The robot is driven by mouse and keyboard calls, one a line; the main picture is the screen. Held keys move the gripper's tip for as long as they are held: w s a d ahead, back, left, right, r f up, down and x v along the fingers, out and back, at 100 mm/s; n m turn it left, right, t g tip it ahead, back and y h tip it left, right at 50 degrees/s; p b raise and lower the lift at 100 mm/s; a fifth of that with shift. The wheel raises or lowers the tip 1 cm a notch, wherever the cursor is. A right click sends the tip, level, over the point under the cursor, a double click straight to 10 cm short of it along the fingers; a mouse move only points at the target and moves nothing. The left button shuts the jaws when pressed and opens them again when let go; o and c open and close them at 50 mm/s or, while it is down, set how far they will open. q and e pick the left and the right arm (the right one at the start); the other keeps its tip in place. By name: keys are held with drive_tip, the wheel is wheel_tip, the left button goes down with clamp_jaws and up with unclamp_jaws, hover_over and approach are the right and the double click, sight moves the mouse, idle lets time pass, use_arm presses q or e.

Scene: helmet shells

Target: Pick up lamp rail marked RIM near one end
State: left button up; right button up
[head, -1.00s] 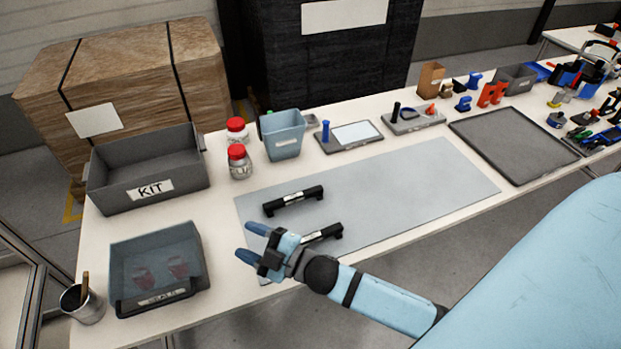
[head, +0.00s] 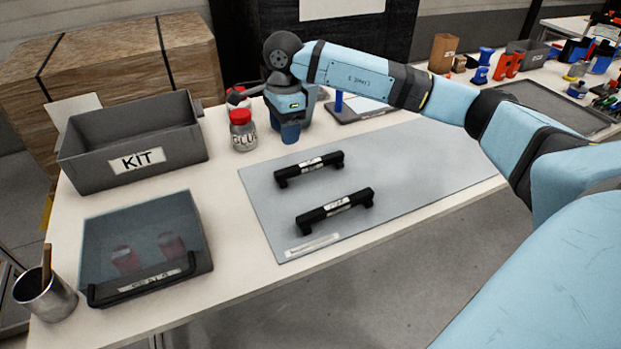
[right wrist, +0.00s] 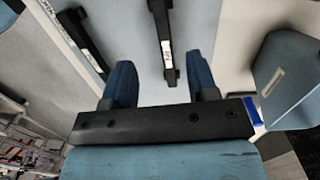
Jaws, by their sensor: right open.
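Two black lamp rails with white labels lie on the grey mat: a back rail (head: 309,169) and a front rail (head: 335,211). The label lettering is too small to read surely, so I cannot tell which is marked RIM. My right gripper (head: 289,132) points down near the mat's back-left corner, open and empty, beyond the back rail. In the right wrist view its fingers (right wrist: 161,84) are spread, and the end of the back rail (right wrist: 162,40) shows between them, apart from both. The front rail (right wrist: 82,42) shows left of it. My left gripper is not in view.
The grey KIT bin (head: 130,150) and a tray with red-tinted items (head: 147,240) stand at left, with a metal cup (head: 45,294). The mat's right part is clear.

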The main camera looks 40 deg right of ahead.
drive_tip(key=d, duration=0.2)
drive_tip(key=b, duration=0.1)
hover_over(295, 168)
drive_tip(key=shift+h, duration=0.3)
drive_tip(key=f, duration=0.4)
drive_tip(key=w+f, duration=0.1)
drive_tip(key=f, duration=0.2)
drive_tip(key=shift+a, duration=0.15)
drive_tip(key=shift+s+f+b, duration=0.2)
drive_tip(key=shift+f+b, duration=0.05)
drive_tip(key=shift+f, duration=1.35)
drive_tip(key=shift+s+f+b, duration=0.2)
drive_tip(key=shift+f+b, duration=0.05)
drive_tip(key=shift+f, duration=1.3)
clamp_jaws()
